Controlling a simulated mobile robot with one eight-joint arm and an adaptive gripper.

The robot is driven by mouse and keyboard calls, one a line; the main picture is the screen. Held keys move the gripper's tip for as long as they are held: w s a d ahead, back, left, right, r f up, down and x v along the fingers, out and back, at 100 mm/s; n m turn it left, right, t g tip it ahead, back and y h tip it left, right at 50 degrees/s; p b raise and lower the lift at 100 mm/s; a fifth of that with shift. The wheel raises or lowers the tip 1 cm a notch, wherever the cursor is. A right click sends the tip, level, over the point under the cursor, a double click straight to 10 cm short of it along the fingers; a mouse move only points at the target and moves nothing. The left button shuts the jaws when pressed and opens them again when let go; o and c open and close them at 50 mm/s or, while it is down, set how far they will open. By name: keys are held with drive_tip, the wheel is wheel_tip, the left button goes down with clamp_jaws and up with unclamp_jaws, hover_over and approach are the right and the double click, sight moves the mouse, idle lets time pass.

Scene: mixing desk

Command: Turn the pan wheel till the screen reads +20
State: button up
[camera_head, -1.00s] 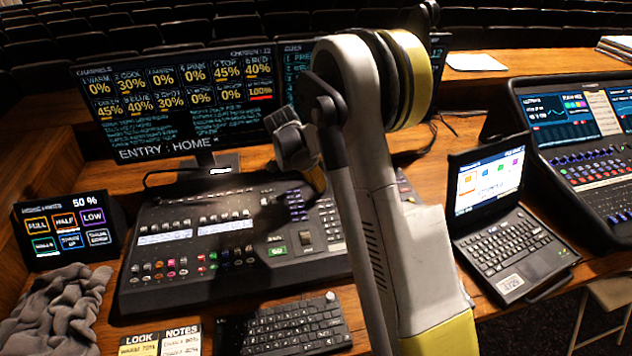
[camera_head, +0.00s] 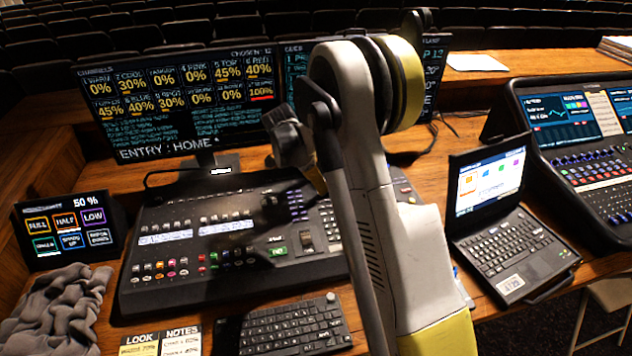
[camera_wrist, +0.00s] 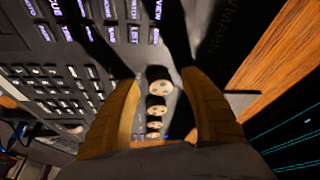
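The lighting console (camera_head: 150,285) lies on the desk. In the wrist view, a column of several pale round wheels (camera_wrist: 157,108) runs down the console between my fingers. I cannot tell which is the pan wheel. My gripper (camera_wrist: 165,80) is open, with one tan ridged finger on each side of the column; contact with a wheel cannot be made out. In the head view my arm hides the wheels and most of the gripper.
The left screen (camera_head: 170,100) shows channel percentages. A small touch panel (camera_head: 70,226), a grey cloth (camera_head: 58,310) and a keyboard (camera_head: 285,325) lie around the console. A laptop (camera_head: 510,245) and a second console (camera_head: 590,165) stand to the right.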

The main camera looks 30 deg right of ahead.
drive_tip(key=shift+r, duration=0.1)
drive_tip(key=v, duration=1.1)
drive_tip(key=shift+a+r, duration=0.25)
drive_tip(key=shift+r, duration=0.1)
